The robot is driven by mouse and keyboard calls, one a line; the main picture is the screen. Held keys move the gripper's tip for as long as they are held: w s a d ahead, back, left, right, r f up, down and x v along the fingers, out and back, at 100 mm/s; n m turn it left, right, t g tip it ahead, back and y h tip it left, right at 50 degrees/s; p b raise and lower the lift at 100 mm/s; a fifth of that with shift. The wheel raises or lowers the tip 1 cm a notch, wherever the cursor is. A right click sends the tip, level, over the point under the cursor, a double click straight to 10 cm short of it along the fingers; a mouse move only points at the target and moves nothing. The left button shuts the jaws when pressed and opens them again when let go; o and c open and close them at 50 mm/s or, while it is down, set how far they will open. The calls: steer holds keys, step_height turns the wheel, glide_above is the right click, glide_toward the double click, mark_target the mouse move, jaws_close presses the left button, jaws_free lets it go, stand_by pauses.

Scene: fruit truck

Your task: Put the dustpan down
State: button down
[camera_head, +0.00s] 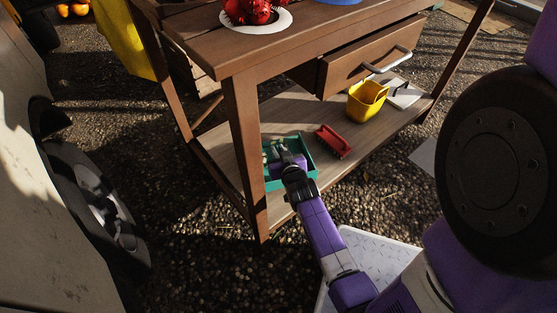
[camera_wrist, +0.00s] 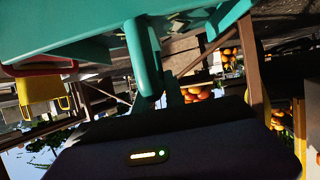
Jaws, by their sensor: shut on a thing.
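The teal dustpan (camera_head: 303,150) is at the near-left end of the table's wooden lower shelf (camera_head: 345,114), just inside the front leg. My gripper (camera_head: 285,160) is shut on it, reaching in low. In the wrist view the dustpan (camera_wrist: 75,28) fills the top, and its teal handle (camera_wrist: 140,58) runs down towards my gripper. The fingertips are mostly hidden there. I cannot tell whether the dustpan touches the shelf or hangs just above it.
A red brush (camera_head: 332,142) lies right of the dustpan, and a yellow bucket (camera_head: 366,101) stands farther back. The drawer (camera_head: 366,62) above is pulled out. A table leg (camera_head: 246,150) stands close left of my gripper. A vehicle wheel (camera_head: 98,205) is at left.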

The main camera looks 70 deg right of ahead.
steer(key=shift+f+b, duration=0.8)
steer(key=shift+f, duration=1.05)
steer(key=shift+f, duration=0.1)
steer(key=c, duration=1.4)
jaws_free()
steer(key=shift+f, duration=0.1)
steer(key=shift+r, duration=0.25)
steer(key=p+v, duration=0.5)
steer(key=v, duration=0.7)
steer(key=shift+p, duration=0.3)
steer(key=shift+s, duration=0.1)
